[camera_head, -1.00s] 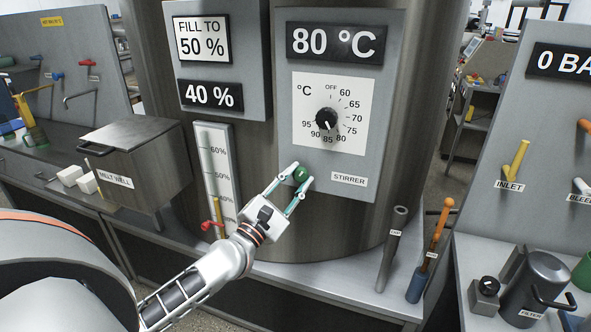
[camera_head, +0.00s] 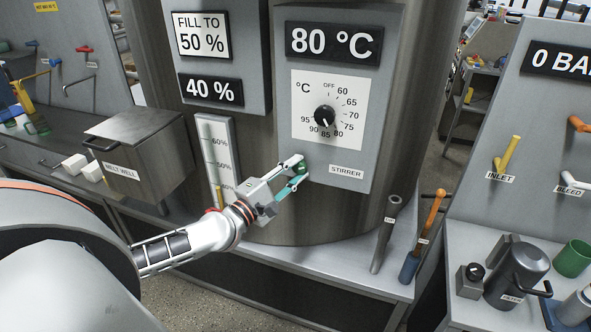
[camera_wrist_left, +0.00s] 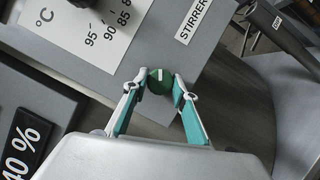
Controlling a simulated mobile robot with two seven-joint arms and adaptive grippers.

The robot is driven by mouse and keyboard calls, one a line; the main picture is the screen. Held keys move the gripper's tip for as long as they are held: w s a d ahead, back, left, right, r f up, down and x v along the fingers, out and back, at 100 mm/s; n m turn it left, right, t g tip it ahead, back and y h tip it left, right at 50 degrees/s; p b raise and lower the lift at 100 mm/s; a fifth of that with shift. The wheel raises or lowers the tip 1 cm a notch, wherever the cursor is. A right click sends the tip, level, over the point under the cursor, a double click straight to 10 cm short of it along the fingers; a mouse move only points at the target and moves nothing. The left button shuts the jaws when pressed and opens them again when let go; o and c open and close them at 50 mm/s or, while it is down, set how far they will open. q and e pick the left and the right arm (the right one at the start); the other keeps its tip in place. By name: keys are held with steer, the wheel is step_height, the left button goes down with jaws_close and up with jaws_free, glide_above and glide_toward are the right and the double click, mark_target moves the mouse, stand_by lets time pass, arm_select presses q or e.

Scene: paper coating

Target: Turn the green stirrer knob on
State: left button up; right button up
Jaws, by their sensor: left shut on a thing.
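The green stirrer knob (camera_head: 301,168) is on the grey control panel (camera_head: 345,188), left of the STIRRER label (camera_head: 346,172). My left gripper (camera_head: 299,170) is shut on the knob, with one fingertip on each side. In the left wrist view the round green knob (camera_wrist_left: 160,81) with a white mark sits between the teal-and-white fingers (camera_wrist_left: 158,84). In the head view the fingers partly hide the knob. My right gripper is not in view.
Above the knob is a black temperature dial (camera_head: 324,117) under an 80 °C display (camera_head: 334,43). A level gauge (camera_head: 214,150) stands left of the panel. A grey pipe (camera_head: 386,235) and an orange-handled tool (camera_head: 424,240) stand to the right.

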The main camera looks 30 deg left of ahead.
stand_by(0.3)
arm_select(q)
steer(key=o, duration=1.1)
steer(key=shift+s+a+f, duration=0.2)
steer(key=shift+s+a, duration=0.05)
steer(key=shift+s, duration=1.75)
steer(key=shift+s+a+f, duration=0.25)
steer(key=shift+s+a, duration=0.05)
steer(key=shift+s, duration=1.65)
steer(key=shift+s+a+f, duration=0.2)
steer(key=shift+s+a, duration=0.05)
steer(key=shift+s, duration=1.75)
steer(key=s+d+f+m+g, duration=0.3)
steer(key=f+m, duration=0.5)
steer(key=f, duration=0.3)
steer(key=s+d+f+m+g, duration=0.3)
steer(key=s+d+f+m, duration=0.3)
steer(key=f, duration=0.5)
steer(key=s+d+f+m+g, duration=0.2)
steer(key=s+d+f+m, duration=0.2)
steer(key=d+f+m, duration=0.4)
step_height(320, 180, down, 3)
steer(key=shift+s+m+g+y, duration=0.15)
steer(key=shift+m+g+y, duration=0.2)
steer(key=shift+m, duration=0.55)
